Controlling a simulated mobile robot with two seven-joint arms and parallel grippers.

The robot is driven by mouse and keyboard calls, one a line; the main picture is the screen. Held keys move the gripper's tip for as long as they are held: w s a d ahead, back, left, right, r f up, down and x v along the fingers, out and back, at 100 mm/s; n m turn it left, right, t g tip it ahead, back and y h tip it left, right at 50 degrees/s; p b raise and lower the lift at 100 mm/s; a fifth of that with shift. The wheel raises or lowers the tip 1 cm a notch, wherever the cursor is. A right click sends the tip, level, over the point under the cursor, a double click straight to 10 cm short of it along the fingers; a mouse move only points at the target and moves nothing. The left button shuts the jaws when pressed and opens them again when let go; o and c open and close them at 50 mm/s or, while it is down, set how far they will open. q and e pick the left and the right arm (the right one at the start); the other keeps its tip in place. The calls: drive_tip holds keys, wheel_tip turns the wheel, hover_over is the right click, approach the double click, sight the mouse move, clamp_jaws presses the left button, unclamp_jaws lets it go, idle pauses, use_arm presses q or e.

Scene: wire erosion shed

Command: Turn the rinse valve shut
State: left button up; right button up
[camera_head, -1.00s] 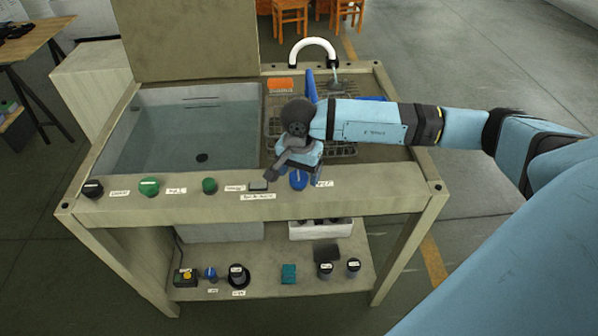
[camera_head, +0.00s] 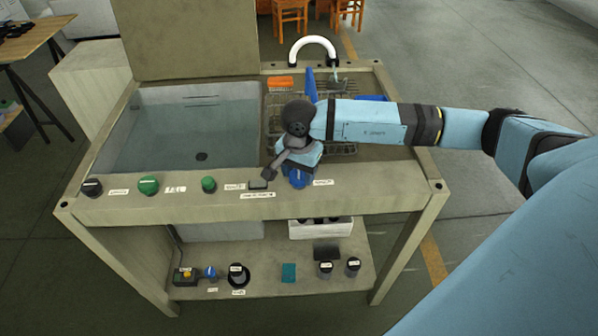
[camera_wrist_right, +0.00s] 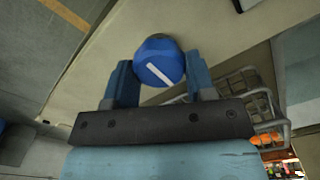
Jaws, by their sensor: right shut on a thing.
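The rinse valve shows as a round blue knob (camera_wrist_right: 158,62) with a slanting white line across its face. It sits on the front rail of the wash bench, between two small labels, and in the head view the knob (camera_head: 299,181) is partly hidden by my gripper. My right gripper (camera_wrist_right: 160,66) is shut on it, one blue finger at each side. In the head view my right gripper (camera_head: 300,175) points down at the rail. The white arched spout (camera_head: 312,45) stands behind, with a thin pale streak below its end. My left gripper is out of view.
Green knobs (camera_head: 149,185), a black knob (camera_head: 92,188) and a small dark switch (camera_head: 258,185) line the rail to the left. A water-filled basin (camera_head: 125,135) lies behind them. An orange block (camera_head: 280,83) is on the rack. The lower shelf (camera_head: 260,283) holds several small devices.

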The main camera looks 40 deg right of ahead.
drive_tip(key=m+b, duration=0.1)
drive_tip(key=m, duration=0.2)
drive_tip(key=shift+f+b, duration=0.15)
drive_tip(key=shift+b, duration=0.2)
drive_tip(key=m+b, duration=0.1)
drive_tip(key=m, duration=0.2)
drive_tip(key=shift+s+m+b, duration=0.1)
drive_tip(key=shift+m+b, duration=0.2)
drive_tip(key=m+b, duration=0.1)
drive_tip(key=m, duration=0.2)
drive_tip(key=shift+m, duration=0.4)
drive_tip(key=m+b, duration=0.1)
drive_tip(key=m, duration=0.2)
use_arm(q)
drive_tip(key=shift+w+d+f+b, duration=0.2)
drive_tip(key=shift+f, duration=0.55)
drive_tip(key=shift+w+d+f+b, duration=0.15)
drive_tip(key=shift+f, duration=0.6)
use_arm(e)
drive_tip(key=shift+s+m, duration=0.1)
drive_tip(key=shift+m, duration=1.8)
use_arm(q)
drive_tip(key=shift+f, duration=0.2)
use_arm(e)
drive_tip(key=o, duration=0.9)
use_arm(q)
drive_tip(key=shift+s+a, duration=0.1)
